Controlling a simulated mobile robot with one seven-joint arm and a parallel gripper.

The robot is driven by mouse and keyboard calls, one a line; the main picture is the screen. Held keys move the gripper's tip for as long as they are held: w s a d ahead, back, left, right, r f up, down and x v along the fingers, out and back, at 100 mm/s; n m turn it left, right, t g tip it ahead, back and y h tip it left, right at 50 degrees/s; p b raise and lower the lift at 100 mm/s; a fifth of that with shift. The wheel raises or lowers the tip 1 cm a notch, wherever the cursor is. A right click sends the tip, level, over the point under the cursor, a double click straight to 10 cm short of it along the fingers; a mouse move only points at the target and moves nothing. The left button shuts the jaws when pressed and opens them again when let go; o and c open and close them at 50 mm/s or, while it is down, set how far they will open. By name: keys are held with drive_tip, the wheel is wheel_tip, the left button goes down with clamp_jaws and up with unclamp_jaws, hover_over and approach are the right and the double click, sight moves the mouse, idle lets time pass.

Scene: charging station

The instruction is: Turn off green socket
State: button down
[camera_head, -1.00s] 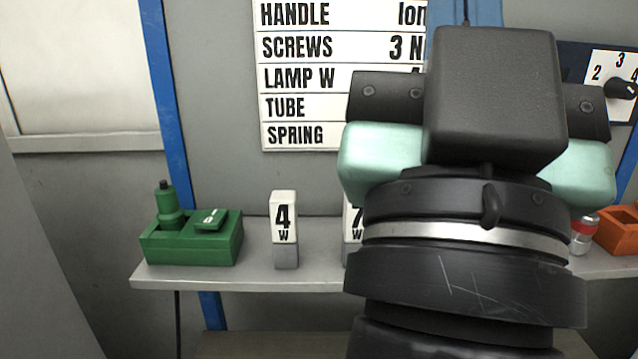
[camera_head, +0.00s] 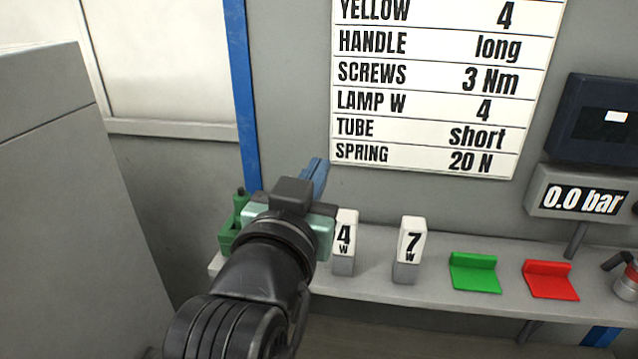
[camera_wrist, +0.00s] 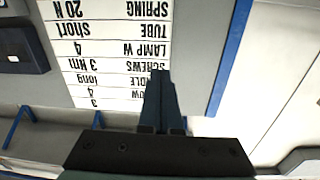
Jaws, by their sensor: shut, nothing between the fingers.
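The green socket box (camera_head: 227,238) sits at the left end of the grey shelf in the head view. My gripper and wrist hide most of it, including its switch; the upright green plug (camera_head: 240,203) shows beside my wrist. My gripper (camera_head: 317,168) is in front of the shelf's left part, its blue fingers pointing up and away towards the wall. In the wrist view my gripper (camera_wrist: 160,80) has its fingers together and empty, in front of the upside-down wall chart. The green socket is not visible there.
The shelf (camera_head: 390,287) holds the 4 W block (camera_head: 344,245), the 7 W block (camera_head: 409,250), a green holder (camera_head: 474,273) and a red holder (camera_head: 550,280). A blue post (camera_head: 241,90) stands behind the socket. A grey cabinet (camera_head: 50,200) is at the left.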

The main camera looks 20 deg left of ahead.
drive_tip(key=s+a+f+n+g+p, duration=0.1)
drive_tip(key=s+a+f+g+p, duration=0.2)
drive_tip(key=a+f, duration=0.4)
drive_tip(key=shift+s+a+f+g, duration=0.35)
drive_tip(key=shift+a+g, duration=0.1)
drive_tip(key=shift+g, duration=0.15)
drive_tip(key=shift+h, duration=0.3)
drive_tip(key=p+x, duration=0.4)
drive_tip(key=x, duration=0.6)
drive_tip(key=shift+w, duration=0.1)
drive_tip(key=shift+s+f+p, duration=0.2)
drive_tip(key=shift+f+p, duration=0.15)
drive_tip(key=shift+f, duration=0.65)
drive_tip(key=shift+s+f+p, duration=0.2)
drive_tip(key=shift+f+p, duration=0.1)
drive_tip(key=shift+f, duration=0.65)
drive_tip(key=shift+f, duration=0.1)
